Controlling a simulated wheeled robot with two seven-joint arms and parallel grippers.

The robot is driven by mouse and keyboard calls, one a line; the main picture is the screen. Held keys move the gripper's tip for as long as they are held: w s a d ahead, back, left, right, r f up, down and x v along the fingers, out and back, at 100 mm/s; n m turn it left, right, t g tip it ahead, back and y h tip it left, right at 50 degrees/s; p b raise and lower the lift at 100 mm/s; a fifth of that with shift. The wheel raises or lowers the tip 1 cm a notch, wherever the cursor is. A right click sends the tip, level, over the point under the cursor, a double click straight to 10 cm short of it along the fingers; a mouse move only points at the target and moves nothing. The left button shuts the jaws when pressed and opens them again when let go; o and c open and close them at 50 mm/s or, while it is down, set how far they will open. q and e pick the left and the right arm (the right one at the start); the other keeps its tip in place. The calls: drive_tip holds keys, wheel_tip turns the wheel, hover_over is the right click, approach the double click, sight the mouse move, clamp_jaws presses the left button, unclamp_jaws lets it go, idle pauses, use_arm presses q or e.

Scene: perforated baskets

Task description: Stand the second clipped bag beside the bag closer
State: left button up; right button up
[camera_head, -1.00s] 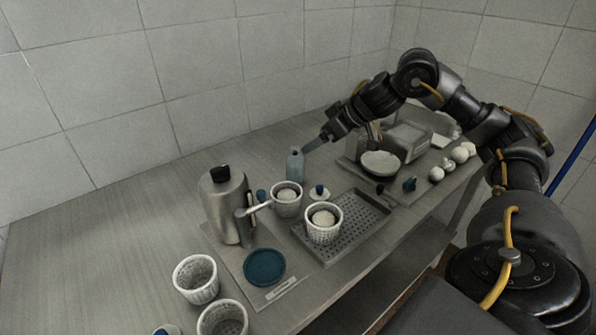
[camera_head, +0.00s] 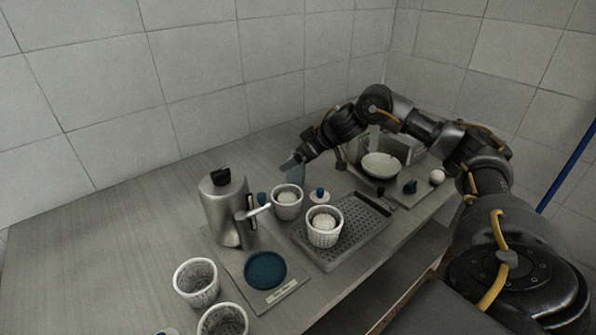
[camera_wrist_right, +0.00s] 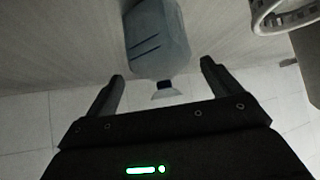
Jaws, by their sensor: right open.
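My right gripper (camera_head: 297,161) is open at the translucent blue-grey bottle (camera_head: 291,172) at the back of the table. In the right wrist view the open jaws (camera_wrist_right: 162,72) point at the bottle (camera_wrist_right: 157,40), whose narrow capped end lies between the fingers. I cannot tell whether they touch it. In the head view the gripper partly hides the bottle. I cannot pick out a clipped bag or a bag closer for certain; a grey boxy device (camera_head: 362,150) stands behind my right arm, partly hidden. My left gripper is not in view.
A metal canister (camera_head: 226,212) stands left of the white perforated basket (camera_head: 287,212). Another filled basket (camera_head: 324,240) stands on the perforated tray (camera_head: 372,216). Empty baskets (camera_head: 196,292) are at the front. A white bowl (camera_head: 381,170) is at right. The table's left side is clear.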

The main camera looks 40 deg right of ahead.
drive_tip(key=shift+f, duration=0.35)
drive_tip(key=c, duration=1.3)
drive_tip(key=shift+r, duration=0.15)
drive_tip(key=shift+r, duration=0.2)
drive_tip(key=c, duration=0.3)
wheel_tip(320, 180, up, 3)
drive_tip(key=shift+f, duration=0.1)
clamp_jaws()
drive_tip(key=s+a+r+p, duration=0.1)
drive_tip(key=s+a+r, duration=0.4)
drive_tip(key=s+r, duration=0.5)
drive_tip(key=s, duration=0.3)
drive_tip(key=shift+a, duration=0.15)
